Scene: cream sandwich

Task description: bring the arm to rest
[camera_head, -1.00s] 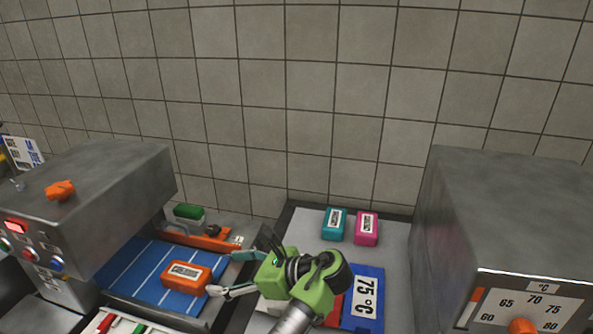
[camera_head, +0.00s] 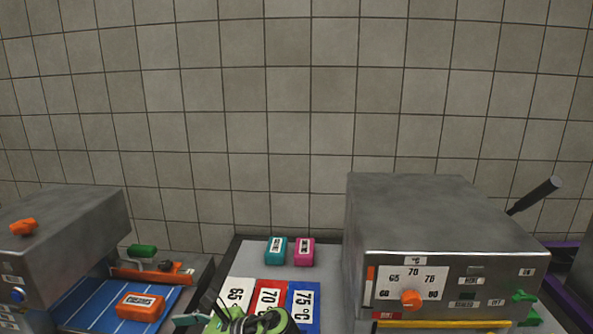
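My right gripper (camera_head: 188,322) is at the bottom edge of the head view, with its green and black body in front of the number cards. One teal finger points left; the other is cut off by the frame, so its opening cannot be told. An orange labelled block (camera_head: 140,306) lies on the blue mat (camera_head: 95,309) to the left of the gripper, apart from it. My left gripper is not in view.
A teal block (camera_head: 276,250) and a pink block (camera_head: 304,251) stand on the grey surface behind the cards 65 (camera_head: 236,293), 70 (camera_head: 268,298) and 75 (camera_head: 303,302). Metal machines stand left (camera_head: 75,225) and right (camera_head: 430,215), the right one with an orange dial (camera_head: 411,299).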

